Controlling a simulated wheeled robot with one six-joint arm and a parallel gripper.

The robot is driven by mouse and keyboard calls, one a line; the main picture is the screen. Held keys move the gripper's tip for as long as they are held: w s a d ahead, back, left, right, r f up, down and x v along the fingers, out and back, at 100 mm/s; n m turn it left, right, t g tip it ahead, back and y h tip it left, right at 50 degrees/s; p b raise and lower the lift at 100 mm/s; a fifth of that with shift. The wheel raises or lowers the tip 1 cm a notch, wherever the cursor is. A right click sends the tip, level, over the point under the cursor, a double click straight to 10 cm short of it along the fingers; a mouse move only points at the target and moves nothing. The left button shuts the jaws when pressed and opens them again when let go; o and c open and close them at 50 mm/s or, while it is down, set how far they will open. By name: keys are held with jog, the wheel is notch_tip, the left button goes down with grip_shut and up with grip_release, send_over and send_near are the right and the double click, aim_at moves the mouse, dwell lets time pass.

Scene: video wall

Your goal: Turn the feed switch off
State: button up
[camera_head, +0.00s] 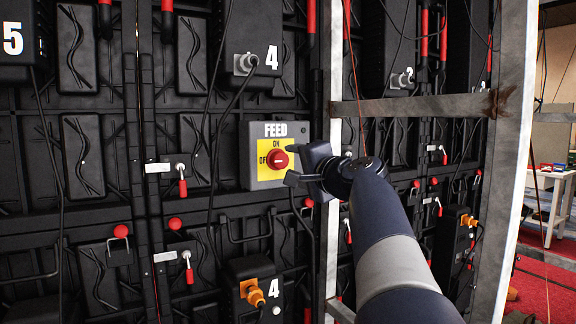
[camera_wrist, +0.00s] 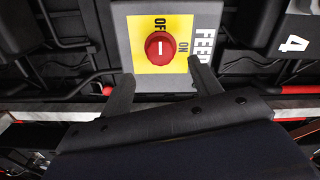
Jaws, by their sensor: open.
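The feed switch is a grey box (camera_head: 254,135) with a yellow plate and a round red knob (camera_head: 278,160), on the back of the video wall. The knob also shows in the wrist view (camera_wrist: 159,47). Its white mark lies level in the head view, in line with OFF at the left; ON is above. In the wrist view the mark also lines up with OFF. My gripper (camera_head: 289,164) is open and empty, just right of the knob. In the wrist view its fingertips (camera_wrist: 162,70) are spread below the knob, apparently not touching it.
A black unit marked 4 (camera_head: 252,45) hangs above the switch, with a cable (camera_head: 231,105) running down left of it. A metal frame post (camera_head: 517,130) and crossbar (camera_head: 420,105) stand at the right. Red-handled latches (camera_head: 183,187) dot the wall.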

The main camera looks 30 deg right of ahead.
aim_at(282, 161)
jog(key=shift+s, duration=1.7)
jog(key=w, duration=1)
jog(key=shift+w+a+p, duration=0.1)
jog(key=shift+w+p, duration=0.3)
